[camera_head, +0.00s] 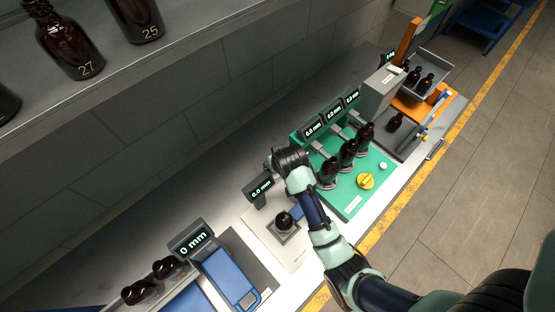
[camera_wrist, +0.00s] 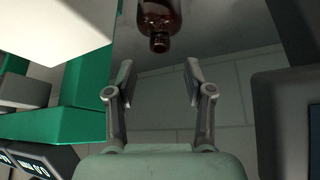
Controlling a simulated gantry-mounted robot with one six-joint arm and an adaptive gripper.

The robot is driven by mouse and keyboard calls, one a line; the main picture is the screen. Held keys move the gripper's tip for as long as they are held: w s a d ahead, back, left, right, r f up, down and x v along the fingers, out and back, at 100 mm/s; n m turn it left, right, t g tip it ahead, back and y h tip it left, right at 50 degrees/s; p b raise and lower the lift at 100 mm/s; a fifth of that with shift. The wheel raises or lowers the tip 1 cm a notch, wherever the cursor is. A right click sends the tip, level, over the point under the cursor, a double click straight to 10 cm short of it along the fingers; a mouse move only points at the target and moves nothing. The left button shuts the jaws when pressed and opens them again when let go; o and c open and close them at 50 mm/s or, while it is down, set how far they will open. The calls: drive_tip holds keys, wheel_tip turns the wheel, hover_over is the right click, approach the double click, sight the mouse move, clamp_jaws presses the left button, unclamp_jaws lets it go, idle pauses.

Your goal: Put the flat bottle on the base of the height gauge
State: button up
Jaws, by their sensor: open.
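My gripper (camera_wrist: 159,82) is open and empty in the wrist view. In the head view it (camera_head: 271,162) is over the bench near the wall, mostly hidden by my wrist. An amber bottle (camera_wrist: 158,20) stands on a dark surface beyond the fingertips, apart from them, upside down in the wrist view. It seems hidden behind my arm in the head view, and I cannot tell whether it is the flat bottle. A gauge with a 0.0 mm display (camera_head: 262,187) has a pale base (camera_head: 262,225).
A green fixture (camera_head: 350,203) holds three bottles under three displays. A blue-slide gauge (camera_head: 225,275) and two lying bottles (camera_head: 152,280) are at lower left. A shelf with numbered bottles (camera_head: 72,45) overhangs upper left.

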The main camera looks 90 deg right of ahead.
drive_tip(key=v, duration=0.5)
drive_tip(key=shift+s+a+r, duration=0.1)
drive_tip(key=shift+a+r, duration=0.1)
drive_tip(key=shift+r, duration=0.15)
drive_tip(key=o, duration=0.5)
drive_tip(key=shift+c, duration=0.2)
drive_tip(key=shift+r, duration=0.15)
